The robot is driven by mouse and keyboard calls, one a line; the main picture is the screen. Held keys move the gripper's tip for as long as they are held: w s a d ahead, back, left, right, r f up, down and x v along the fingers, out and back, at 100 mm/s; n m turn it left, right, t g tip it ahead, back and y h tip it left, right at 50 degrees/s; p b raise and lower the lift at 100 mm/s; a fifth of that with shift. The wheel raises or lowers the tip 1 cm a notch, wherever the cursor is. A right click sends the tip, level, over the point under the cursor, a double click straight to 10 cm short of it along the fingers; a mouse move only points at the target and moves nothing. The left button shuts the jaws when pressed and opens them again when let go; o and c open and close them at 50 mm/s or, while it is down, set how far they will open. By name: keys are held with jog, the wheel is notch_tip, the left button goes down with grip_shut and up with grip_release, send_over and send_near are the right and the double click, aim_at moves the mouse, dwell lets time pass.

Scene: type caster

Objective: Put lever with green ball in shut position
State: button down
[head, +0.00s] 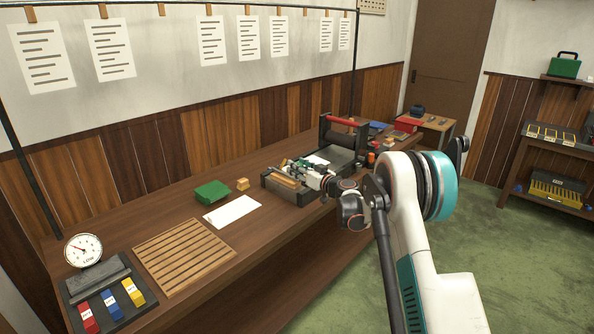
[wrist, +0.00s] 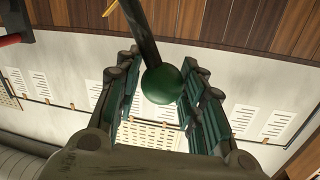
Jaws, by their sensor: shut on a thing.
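The lever's green ball (wrist: 162,84) sits between the two fingers of my gripper (wrist: 160,68) in the wrist view. Its dark rod (wrist: 143,28) runs from the ball to the top edge of that picture. The fingers are shut on the ball, one on each side. In the head view my gripper (head: 308,170) is over a dark machine (head: 277,190) on the workbench. My gripper and arm hide most of the lever there, so its position on the machine cannot be told.
A press with a red bar (head: 344,121) stands behind my gripper on the workbench (head: 150,287). A green stack (head: 212,193), a white sheet (head: 232,212) and a slatted wooden board (head: 184,256) lie to the left. A dial gauge (head: 83,250) stands at far left.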

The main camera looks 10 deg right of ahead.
jog(key=shift+w+d+r+m, duration=0.2)
jog(key=shift+w+d+m, duration=0.2)
jog(key=shift+m, duration=0.2)
jog(key=shift+w+d+r+m, duration=0.25)
jog(key=shift+d+m, duration=0.15)
jog(key=shift+m, duration=0.2)
jog(key=shift+w+d+m+g+p, duration=0.4)
jog(key=shift+d+m, duration=0.2)
jog(key=shift+m, duration=0.2)
jog(key=shift+w+d+f+m+g, duration=0.2)
jog(key=shift+w+d+m, duration=0.5)
jog(key=shift+m, duration=0.3)
jog(key=shift+w+d+f+m+g, duration=0.15)
jog(key=shift+w+d+m, duration=0.3)
jog(key=shift+d+m, duration=0.45)
jog(key=shift+a+r, duration=0.1)
jog(key=c, duration=1.1)
grip_release()
jog(key=shift+a, duration=0.1)
jog(key=shift+d, duration=0.2)
jog(key=v, duration=1.1)
jog(key=shift+s+d, duration=0.25)
jog(key=shift+s, duration=0.05)
